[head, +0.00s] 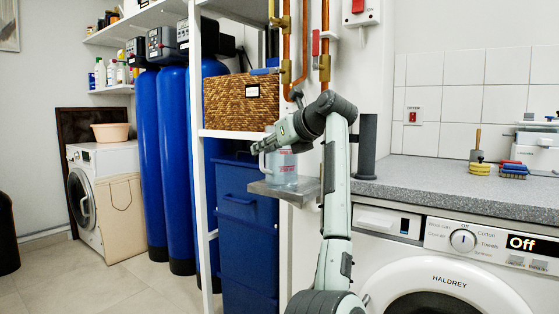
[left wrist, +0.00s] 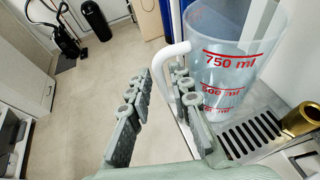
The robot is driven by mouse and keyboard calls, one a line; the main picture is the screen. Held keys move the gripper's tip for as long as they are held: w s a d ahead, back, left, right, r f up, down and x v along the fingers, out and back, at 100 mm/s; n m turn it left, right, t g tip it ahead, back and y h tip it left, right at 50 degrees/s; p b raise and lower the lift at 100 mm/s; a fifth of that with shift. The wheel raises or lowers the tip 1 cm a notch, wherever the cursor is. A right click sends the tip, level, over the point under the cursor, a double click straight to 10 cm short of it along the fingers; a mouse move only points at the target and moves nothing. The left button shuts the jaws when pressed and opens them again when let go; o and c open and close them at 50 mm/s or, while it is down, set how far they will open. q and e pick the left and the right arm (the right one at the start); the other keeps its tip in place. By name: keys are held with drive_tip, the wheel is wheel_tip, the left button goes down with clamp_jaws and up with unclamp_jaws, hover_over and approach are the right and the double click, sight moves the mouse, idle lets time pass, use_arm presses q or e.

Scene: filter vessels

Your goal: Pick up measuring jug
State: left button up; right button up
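The measuring jug (head: 283,168) is clear with red markings and stands upright on a small metal shelf (head: 300,190). In the left wrist view the jug (left wrist: 232,62) shows its red ml marks and a white handle (left wrist: 160,75) on its left side. My left gripper (head: 259,148) is at the jug's handle side in the head view. In the left wrist view the gripper (left wrist: 161,78) is open, one finger left of the handle and the other between the handle and the jug body. Whether a finger touches the handle I cannot tell. My right gripper is not in view.
A wicker basket (head: 240,101) sits on the rack beside the jug. Copper pipes (head: 325,45) run up the wall behind. The shelf's slotted grating (left wrist: 250,135) and a brass fitting (left wrist: 301,119) are close to the jug. A grey worktop (head: 450,185) lies to the right.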

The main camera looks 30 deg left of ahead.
use_arm(q)
drive_tip(key=shift+x, duration=0.85)
drive_tip(key=shift+c, duration=0.4)
clamp_jaws()
